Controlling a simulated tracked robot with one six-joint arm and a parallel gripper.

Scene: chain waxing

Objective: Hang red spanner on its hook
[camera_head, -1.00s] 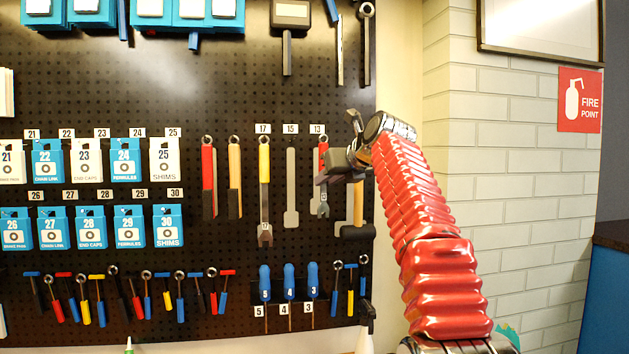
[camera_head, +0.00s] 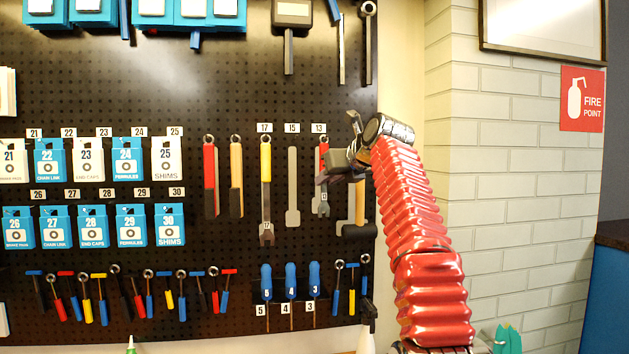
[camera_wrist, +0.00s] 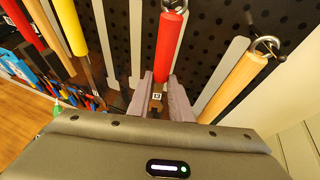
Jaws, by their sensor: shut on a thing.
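The red spanner (camera_head: 324,151) hangs upright against the pegboard, under the label 13 (camera_head: 319,128). In the wrist view its red handle (camera_wrist: 170,48) rises from between the fingers, with a metal ring at its top edge. My gripper (camera_head: 322,179) is shut on the spanner below the red handle; the fingers also show in the wrist view (camera_wrist: 158,92). The ring is close to the board under the label. I cannot tell whether it sits on the hook. A grey silhouette lies beside the handle on the board.
A wooden-handled hammer (camera_head: 359,205) hangs close on the right, partly behind my gripper. A yellow-handled spanner (camera_head: 265,160) hangs to the left, with a bare grey silhouette (camera_head: 292,190) between. Blue-handled screwdrivers (camera_head: 290,280) are below. A brick wall (camera_head: 520,200) stands right.

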